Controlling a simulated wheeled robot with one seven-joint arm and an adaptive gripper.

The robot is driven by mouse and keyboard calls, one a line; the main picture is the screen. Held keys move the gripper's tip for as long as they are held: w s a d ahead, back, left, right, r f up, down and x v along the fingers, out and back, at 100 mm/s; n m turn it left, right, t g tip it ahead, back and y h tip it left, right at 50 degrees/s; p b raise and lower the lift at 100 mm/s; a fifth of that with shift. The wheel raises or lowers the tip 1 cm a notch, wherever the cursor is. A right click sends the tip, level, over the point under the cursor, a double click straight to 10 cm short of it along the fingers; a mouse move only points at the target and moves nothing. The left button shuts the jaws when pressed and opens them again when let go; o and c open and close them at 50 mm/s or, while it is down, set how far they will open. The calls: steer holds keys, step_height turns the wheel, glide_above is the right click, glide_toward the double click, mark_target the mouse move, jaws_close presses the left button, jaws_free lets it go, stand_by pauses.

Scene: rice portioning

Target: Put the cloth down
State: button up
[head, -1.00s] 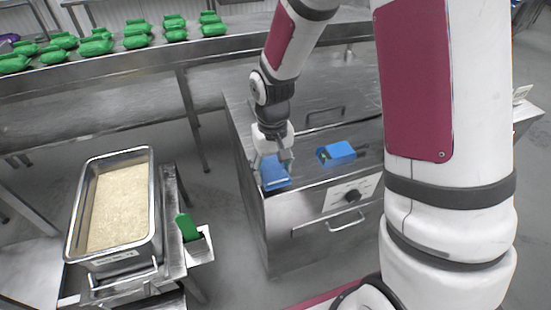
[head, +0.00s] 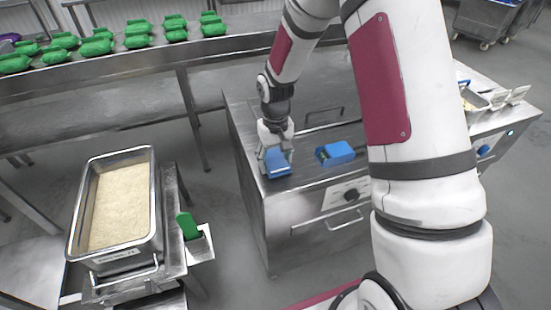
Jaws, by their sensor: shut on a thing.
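A blue cloth (head: 279,166) is at the front left corner of the steel cabinet top (head: 300,183). My gripper (head: 274,156) points down over this corner and is shut on the cloth. The cloth hangs tilted below the fingers, at or just above the top; I cannot tell whether it touches. The fingertips are partly hidden by the cloth.
A blue box-like item (head: 336,153) lies just right of the cloth. A deep tray of rice (head: 153,225) stands at left, with a green-handled tool (head: 188,226) beside it. Green packs (head: 96,47) line the back bench. A small tray (head: 474,101) is at far right.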

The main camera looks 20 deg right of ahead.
steer(key=shift+f, duration=0.15)
steer(key=o, duration=1.4)
steer(key=shift+c, duration=0.2)
step_height(320, 180, up, 11)
step_height(320, 180, up, 8)
steer(key=t+b, duration=0.1)
glide_above(275, 160)
steer(key=s, duration=0.4)
steer(key=s+r+t, duration=0.2)
steer(key=s+r, duration=0.3)
steer(key=s, duration=0.6)
steer(key=s+r+t, duration=0.2)
steer(key=s+r, duration=0.3)
steer(key=s, duration=0.6)
steer(key=shift+d+r, duration=0.15)
steer(key=shift+d, duration=0.05)
